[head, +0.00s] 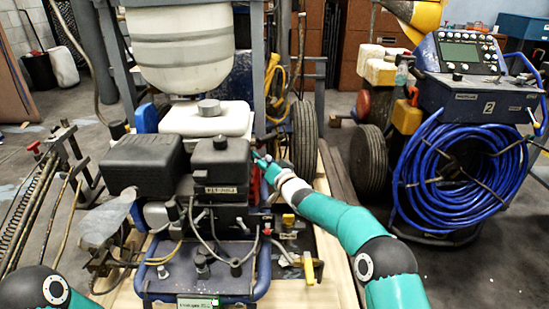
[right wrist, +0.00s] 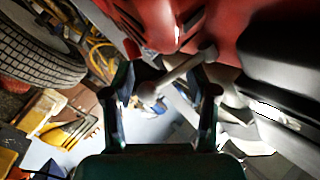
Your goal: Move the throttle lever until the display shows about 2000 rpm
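A pale grey lever (right wrist: 178,76) with a rounded end shows in the right wrist view, close to the red engine housing (right wrist: 185,22). It is likely the throttle lever. My right gripper (right wrist: 160,82) is open, with its fingers on either side of the lever's rounded end; contact is not clear. In the head view my right gripper (head: 260,159) is at the right side of the engine (head: 219,165), and the lever is hidden there. A small green-edged panel (head: 198,302), perhaps the display, is cut off at the bottom; no rpm reading is legible. My left gripper is out of view.
A cart with a blue hose reel (head: 460,178) and a control panel (head: 468,53) stands at the right. A wheel (head: 304,136) is just behind my right gripper. Rods and a spring are at left.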

